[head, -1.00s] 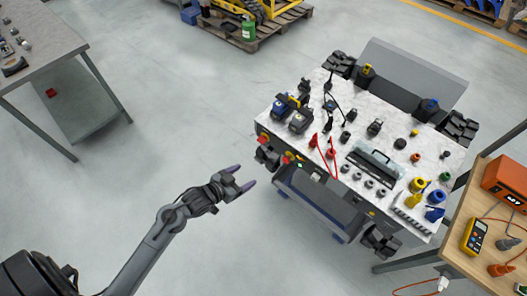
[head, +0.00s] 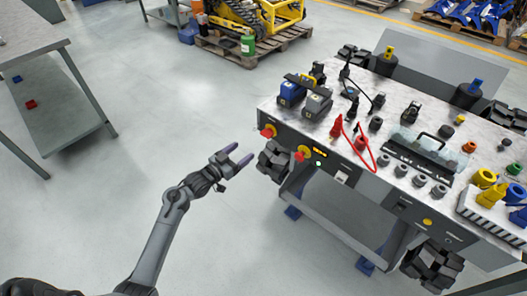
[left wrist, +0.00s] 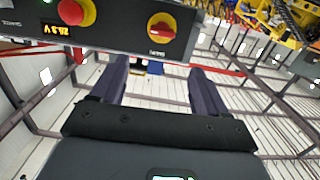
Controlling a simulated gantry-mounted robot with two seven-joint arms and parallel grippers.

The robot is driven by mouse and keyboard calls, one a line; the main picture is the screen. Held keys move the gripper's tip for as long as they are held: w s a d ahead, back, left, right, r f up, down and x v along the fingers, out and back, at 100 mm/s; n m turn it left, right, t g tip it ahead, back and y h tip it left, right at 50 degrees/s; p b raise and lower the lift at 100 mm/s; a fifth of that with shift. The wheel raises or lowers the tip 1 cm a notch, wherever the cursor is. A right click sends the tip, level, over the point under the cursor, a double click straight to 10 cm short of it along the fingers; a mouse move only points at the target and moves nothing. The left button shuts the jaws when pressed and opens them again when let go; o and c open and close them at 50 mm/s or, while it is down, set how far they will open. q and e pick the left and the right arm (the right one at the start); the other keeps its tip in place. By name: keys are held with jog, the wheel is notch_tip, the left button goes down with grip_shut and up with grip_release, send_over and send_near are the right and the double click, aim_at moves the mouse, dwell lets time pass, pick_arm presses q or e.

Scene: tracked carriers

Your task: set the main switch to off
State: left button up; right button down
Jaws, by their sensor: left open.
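The main switch (head: 268,131) is a red rotary knob on a yellow plate, at the left end of the carrier's front panel. It shows close up in the left wrist view (left wrist: 161,28), with a label beside it; its set position is hard to tell. A red mushroom button on yellow (head: 302,154) sits to its right in the head view, and also shows in the left wrist view (left wrist: 75,12). My left gripper (head: 240,154) is open and empty, in front of the panel and apart from the switch. Its two fingers (left wrist: 156,72) point toward the panel. My right gripper is not in view.
A lit display (head: 320,153) is beside the mushroom button. The carrier's top (head: 395,105) bears connectors, batteries and a red cable. A black wheel (head: 275,161) juts out below the switch. A grey table (head: 30,35) stands at left; the floor between is clear.

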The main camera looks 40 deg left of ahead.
aim_at(264, 136)
pick_arm(q)
jog(key=shift+t, duration=0.3)
jog(key=w+b, duration=0.2)
jog(key=w, duration=0.1)
jog(key=w+f+b, duration=0.1)
jog(key=w+b, duration=0.1)
jog(key=w, duration=0.2)
jog(key=w+b, duration=0.3)
jog(key=w, duration=0.1)
jog(key=shift+d+f, duration=0.15)
jog(key=shift+f, duration=0.05)
jog(key=shift+w+r+b, duration=0.1)
jog(key=shift+w+b, duration=0.25)
jog(key=shift+w, duration=0.45)
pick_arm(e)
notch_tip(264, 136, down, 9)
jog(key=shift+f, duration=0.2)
pick_arm(q)
jog(key=shift+c, duration=0.3)
